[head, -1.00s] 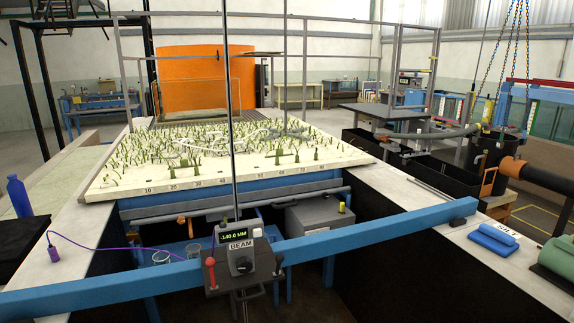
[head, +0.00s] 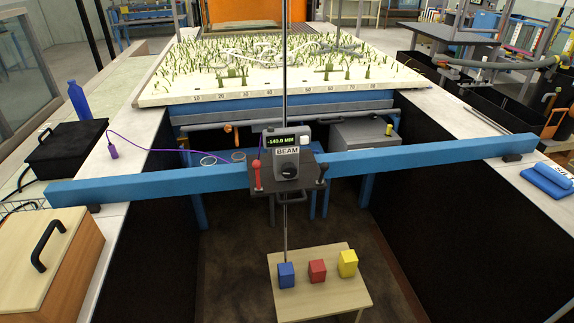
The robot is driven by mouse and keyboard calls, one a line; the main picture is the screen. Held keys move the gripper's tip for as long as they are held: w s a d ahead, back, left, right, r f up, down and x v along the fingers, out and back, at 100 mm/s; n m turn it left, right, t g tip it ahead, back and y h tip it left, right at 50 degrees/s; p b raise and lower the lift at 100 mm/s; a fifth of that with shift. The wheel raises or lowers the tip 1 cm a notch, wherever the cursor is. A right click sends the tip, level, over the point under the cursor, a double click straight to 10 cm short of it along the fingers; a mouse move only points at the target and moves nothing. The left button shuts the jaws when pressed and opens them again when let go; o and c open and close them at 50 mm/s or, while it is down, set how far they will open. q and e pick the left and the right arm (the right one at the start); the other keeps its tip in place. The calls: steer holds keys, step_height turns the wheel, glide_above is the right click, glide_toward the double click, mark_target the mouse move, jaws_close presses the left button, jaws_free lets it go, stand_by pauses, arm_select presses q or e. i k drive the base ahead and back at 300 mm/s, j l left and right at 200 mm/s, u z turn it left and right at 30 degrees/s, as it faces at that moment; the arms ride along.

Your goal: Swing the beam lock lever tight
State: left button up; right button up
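The blue beam (head: 420,155) spans the channel from the left ledge to the right ledge. A grey carriage labelled BEAM (head: 288,157) sits on its middle, with a green display reading -140.0 MM and a dark knob (head: 289,171). A red-handled lever (head: 257,173) stands upright at the carriage's left side. A dark-knobbed lever (head: 321,173) stands at its right side. Neither lever bears a readable label, so I cannot tell which is the beam lock lever. Neither of my grippers is in view.
A small wooden table (head: 325,298) below the beam bears blue, red and yellow blocks. A planted model bed (head: 160,92) lies beyond. A wooden box (head: 75,235) and a black case (head: 70,145) are at left. A thin vertical rod passes by the carriage.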

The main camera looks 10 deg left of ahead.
mark_target(325, 166)
steer(key=i+j+z, duration=0.15)
steer(key=i+j, duration=0.15)
steer(key=i, duration=0.25)
steer(key=i+j+z, duration=0.2)
steer(key=i+j, duration=0.15)
steer(key=i, duration=0.15)
